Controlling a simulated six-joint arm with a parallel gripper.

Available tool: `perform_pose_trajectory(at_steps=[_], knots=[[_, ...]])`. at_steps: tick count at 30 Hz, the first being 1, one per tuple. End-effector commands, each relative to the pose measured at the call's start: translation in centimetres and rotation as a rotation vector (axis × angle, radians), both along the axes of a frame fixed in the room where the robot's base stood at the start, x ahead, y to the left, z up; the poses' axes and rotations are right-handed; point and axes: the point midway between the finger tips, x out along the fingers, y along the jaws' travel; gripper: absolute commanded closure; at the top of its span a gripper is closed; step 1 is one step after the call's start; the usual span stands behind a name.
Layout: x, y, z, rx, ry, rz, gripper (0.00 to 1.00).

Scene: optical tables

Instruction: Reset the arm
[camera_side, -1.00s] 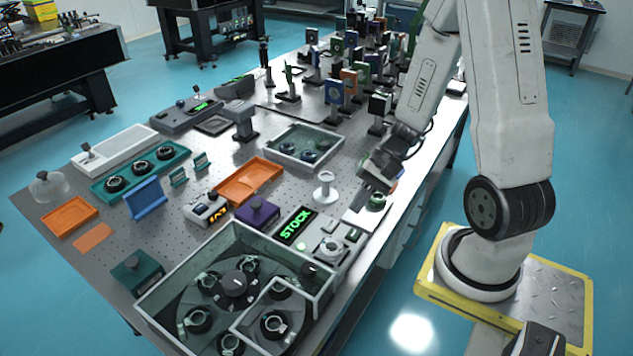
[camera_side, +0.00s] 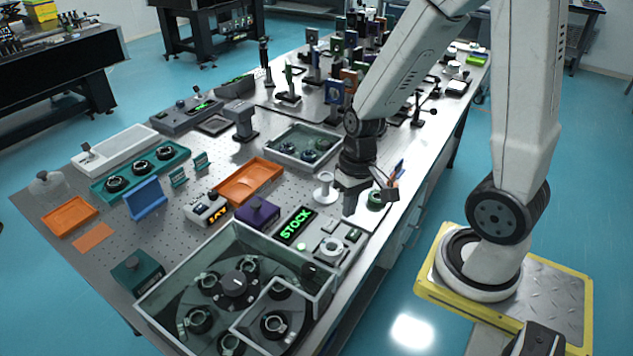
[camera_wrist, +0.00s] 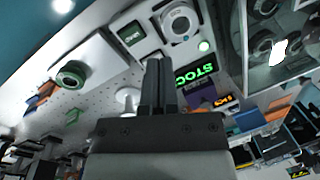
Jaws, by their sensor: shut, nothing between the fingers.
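My gripper (camera_wrist: 158,65) is shut and empty, its two dark fingers together in the wrist view. In the side view my arm reaches over the right edge of the optical table (camera_side: 225,165), and my wrist hangs down near the white spool-shaped stand (camera_side: 325,188).
A lit STOCK sign (camera_side: 296,225), a purple box (camera_side: 257,211) and an orange tray (camera_side: 249,181) stand nearby. A walled glass case with a carousel (camera_side: 236,284) fills the front. Upright optic mounts (camera_side: 335,92) crowd the back.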

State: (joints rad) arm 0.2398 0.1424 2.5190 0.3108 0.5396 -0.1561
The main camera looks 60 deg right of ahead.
Motion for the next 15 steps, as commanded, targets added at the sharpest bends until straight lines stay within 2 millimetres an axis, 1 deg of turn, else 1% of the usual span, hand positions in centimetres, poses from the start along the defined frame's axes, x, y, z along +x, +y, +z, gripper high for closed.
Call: perform_pose_trajectory(at_steps=[1,6,11,15], knots=[[0.5,0.6,0.5,-0.043,-0.04,0.066,1.0],[2.1,2.0,1.9,-0.146,-0.163,0.228,1.0],[2.9,3.0,2.8,-0.191,-0.238,0.315,1.0],[3.2,3.3,3.0,-0.202,-0.258,0.337,1.0]])
